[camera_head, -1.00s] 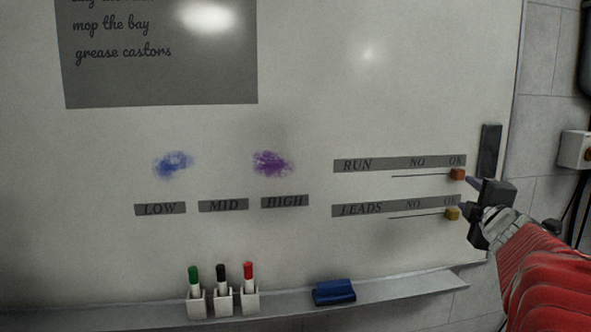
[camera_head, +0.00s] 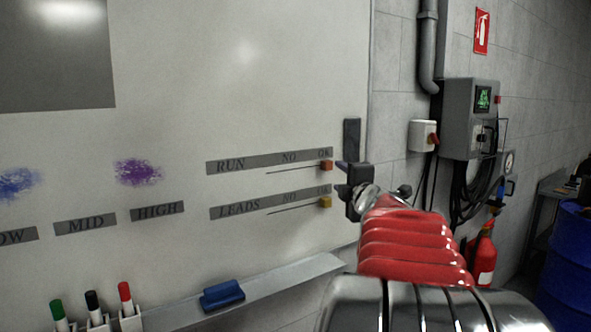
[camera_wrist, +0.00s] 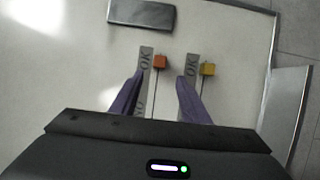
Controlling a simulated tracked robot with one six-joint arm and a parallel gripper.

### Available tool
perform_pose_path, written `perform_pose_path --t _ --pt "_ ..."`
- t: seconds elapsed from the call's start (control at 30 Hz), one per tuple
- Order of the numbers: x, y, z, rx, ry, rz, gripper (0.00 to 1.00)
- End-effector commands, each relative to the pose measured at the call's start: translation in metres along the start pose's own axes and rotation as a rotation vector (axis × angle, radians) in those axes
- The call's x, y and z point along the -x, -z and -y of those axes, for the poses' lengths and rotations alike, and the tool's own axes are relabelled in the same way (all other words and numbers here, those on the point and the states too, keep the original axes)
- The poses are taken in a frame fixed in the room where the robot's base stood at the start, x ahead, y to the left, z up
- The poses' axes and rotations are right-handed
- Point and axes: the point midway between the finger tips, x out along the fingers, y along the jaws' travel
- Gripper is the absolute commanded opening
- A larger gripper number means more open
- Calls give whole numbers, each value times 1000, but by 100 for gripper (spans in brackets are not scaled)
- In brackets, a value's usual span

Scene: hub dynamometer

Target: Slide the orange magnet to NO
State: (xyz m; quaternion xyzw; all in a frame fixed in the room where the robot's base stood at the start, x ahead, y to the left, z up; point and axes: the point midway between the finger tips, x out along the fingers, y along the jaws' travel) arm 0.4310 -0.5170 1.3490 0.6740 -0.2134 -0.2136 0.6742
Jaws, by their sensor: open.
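The orange magnet (camera_head: 327,166) sits at the OK end of the slot line in the RUN row on the whiteboard. In the wrist view the orange magnet (camera_wrist: 160,61) shows just beyond my fingertips, between their two lines. My gripper (camera_head: 339,178) is open and empty, just right of the magnets in the head view. In the wrist view my gripper (camera_wrist: 161,79) has its purple fingers spread apart, and I see no contact with the magnet. The RUN label strip (camera_head: 262,161) has NO left of OK.
A yellow magnet (camera_head: 325,202) sits at OK in the LEADS row below; it also shows in the wrist view (camera_wrist: 208,68). A dark block (camera_head: 351,138) is on the board's right edge. The tray holds a blue eraser (camera_head: 222,296) and several markers.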

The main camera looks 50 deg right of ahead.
Motion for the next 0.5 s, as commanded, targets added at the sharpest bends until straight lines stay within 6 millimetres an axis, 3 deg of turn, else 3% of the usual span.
perform_pose_path --t 0.5 --pt "-64 0 1 0 1 0 42"
